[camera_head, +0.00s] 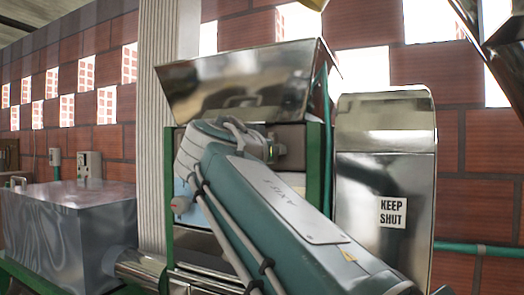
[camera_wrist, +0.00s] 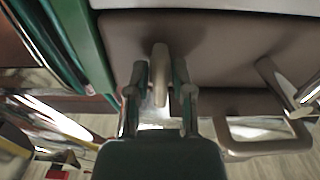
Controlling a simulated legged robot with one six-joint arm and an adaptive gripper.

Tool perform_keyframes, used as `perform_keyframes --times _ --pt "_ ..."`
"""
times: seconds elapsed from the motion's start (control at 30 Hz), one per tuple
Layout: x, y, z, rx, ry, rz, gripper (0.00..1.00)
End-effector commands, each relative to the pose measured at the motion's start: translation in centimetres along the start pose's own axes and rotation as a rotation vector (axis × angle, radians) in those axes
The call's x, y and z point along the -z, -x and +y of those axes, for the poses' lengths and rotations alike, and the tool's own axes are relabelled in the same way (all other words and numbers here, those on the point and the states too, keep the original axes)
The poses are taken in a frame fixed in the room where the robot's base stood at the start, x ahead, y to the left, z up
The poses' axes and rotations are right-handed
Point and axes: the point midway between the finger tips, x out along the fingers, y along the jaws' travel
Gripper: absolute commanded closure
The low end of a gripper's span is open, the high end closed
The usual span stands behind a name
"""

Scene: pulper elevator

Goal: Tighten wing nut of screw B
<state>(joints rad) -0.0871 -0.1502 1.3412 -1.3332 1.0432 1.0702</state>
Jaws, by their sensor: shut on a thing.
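In the wrist view, my gripper (camera_wrist: 160,86) has its two dark fingers on either side of a slim tan metal piece, which looks like the wing nut (camera_wrist: 160,62) of a screw. The fingers are shut on it. Behind it is a brown-grey panel (camera_wrist: 215,50). A second metal screw or wing nut (camera_wrist: 272,76) stands tilted at the right of the panel. No letter marks which screw is B. In the head view, my arm covers the middle of the green-framed machine (camera_head: 317,165), and the fingers and the held piece cannot be made out.
A loop handle (camera_wrist: 268,147) sits below the panel, right of my gripper. A green post (camera_wrist: 85,40) runs close on the left. A raised metal hopper lid (camera_head: 240,82) is above my arm. A metal "KEEP SHUT" cover (camera_head: 385,165) is at the right, a metal box (camera_head: 65,225) at the left.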

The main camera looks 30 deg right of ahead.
Motion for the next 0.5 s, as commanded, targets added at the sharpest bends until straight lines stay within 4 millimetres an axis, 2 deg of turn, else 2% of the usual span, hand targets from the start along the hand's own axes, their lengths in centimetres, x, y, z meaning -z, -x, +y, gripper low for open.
perform_keyframes --times 0.5 --pt "-0.11 -0.07 -0.23 0.004 -0.07 -0.001 1.0"
